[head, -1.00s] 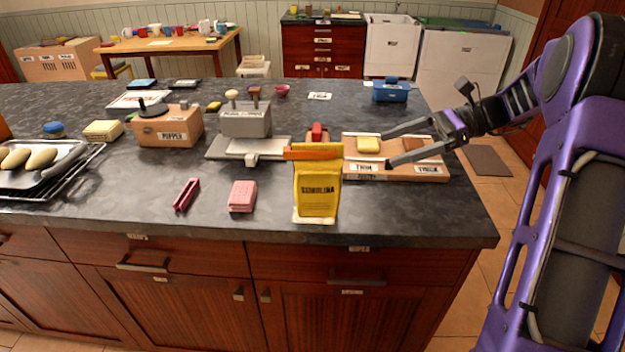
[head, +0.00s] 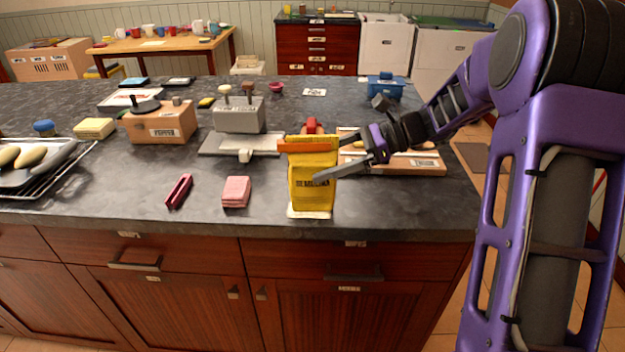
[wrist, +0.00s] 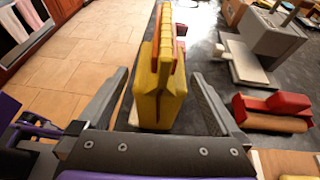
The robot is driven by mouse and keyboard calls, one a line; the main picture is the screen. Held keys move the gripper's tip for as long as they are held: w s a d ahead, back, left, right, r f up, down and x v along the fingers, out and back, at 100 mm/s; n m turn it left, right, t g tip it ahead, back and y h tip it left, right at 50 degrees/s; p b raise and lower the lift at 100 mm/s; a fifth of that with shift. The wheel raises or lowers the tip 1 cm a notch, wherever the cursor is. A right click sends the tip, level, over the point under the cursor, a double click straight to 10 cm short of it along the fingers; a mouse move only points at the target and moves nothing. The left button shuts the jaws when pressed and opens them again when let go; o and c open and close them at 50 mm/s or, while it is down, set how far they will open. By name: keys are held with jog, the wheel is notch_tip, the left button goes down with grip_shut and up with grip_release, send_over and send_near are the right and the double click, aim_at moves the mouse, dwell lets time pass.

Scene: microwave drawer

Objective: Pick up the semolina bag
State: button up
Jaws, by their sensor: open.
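The yellow semolina bag (head: 313,185) stands upright near the front edge of the counter, with an orange strip across its top. In the wrist view the bag (wrist: 160,85) is seen edge-on, between the two fingers. My gripper (head: 326,164) is open at the bag's right side, one finger crossing in front of the bag and the other behind it. In the wrist view my gripper (wrist: 162,98) has a finger on each side of the bag, with a gap on the right. Whether the left finger touches the bag I cannot tell.
A pink block (head: 236,192) and a dark red clip-like object (head: 179,191) lie left of the bag. A wooden board (head: 420,165) and a red-handled roller (wrist: 272,112) are close by. A grey press (head: 239,116) stands behind left. The counter's front edge is just before the bag.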

aim_at(312, 165)
jog(key=x, duration=0.3)
jog(key=shift+r, duration=0.1)
grip_shut()
dwell(0.4)
